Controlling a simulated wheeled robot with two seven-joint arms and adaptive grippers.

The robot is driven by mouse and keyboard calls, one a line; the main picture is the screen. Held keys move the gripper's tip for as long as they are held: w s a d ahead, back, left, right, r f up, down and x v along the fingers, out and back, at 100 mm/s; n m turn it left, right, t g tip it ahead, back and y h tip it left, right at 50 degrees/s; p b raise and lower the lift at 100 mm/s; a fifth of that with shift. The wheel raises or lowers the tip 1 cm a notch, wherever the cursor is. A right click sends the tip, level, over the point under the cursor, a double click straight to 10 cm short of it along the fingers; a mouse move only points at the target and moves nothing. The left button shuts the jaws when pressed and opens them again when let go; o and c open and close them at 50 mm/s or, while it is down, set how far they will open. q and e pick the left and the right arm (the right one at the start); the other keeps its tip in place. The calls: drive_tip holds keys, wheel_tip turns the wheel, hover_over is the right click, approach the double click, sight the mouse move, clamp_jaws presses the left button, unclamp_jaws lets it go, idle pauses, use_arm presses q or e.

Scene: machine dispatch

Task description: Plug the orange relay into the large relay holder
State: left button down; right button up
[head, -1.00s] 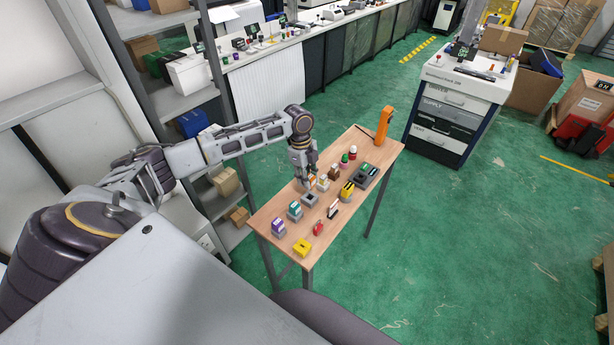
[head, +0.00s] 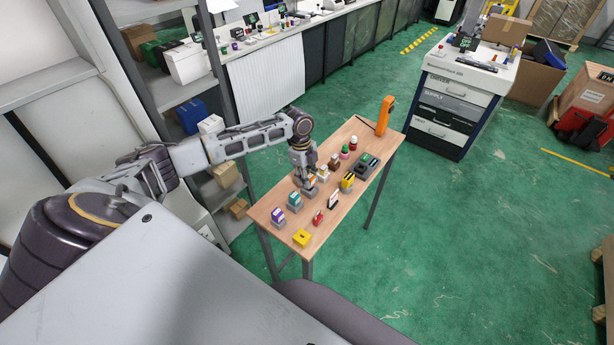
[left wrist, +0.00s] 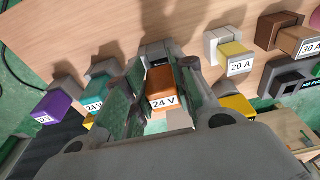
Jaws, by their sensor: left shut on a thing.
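The orange relay (left wrist: 161,82), marked 24 V, is between the fingers of my left gripper (left wrist: 163,98), which is shut on it. In the head view the relay (head: 311,182) and the left gripper (head: 309,177) are low over the wooden table. A grey relay holder (head: 309,193) is right under the relay; its grey edge (left wrist: 156,52) shows beyond the relay in the left wrist view. The fingers and relay hide most of this holder, so I cannot tell whether the relay sits in it. My right gripper is not in view.
A teal relay (head: 294,199) and a purple relay (head: 278,214) stand nearby on grey bases. A white-and-yellow 20 A block (left wrist: 233,54) is on the other side. A yellow block (head: 302,238), red piece (head: 318,217) and orange tool (head: 385,116) are also on the table (head: 268,207).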

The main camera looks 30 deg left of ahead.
use_arm(q)
drive_tip(key=shift+p, duration=0.9)
idle(1.3)
drive_tip(key=shift+f, duration=0.85)
idle(0.9)
drive_tip(key=c, duration=1.1)
unclamp_jaws()
drive_tip(key=shift+r, duration=0.2)
drive_tip(key=shift+r, duration=1.6)
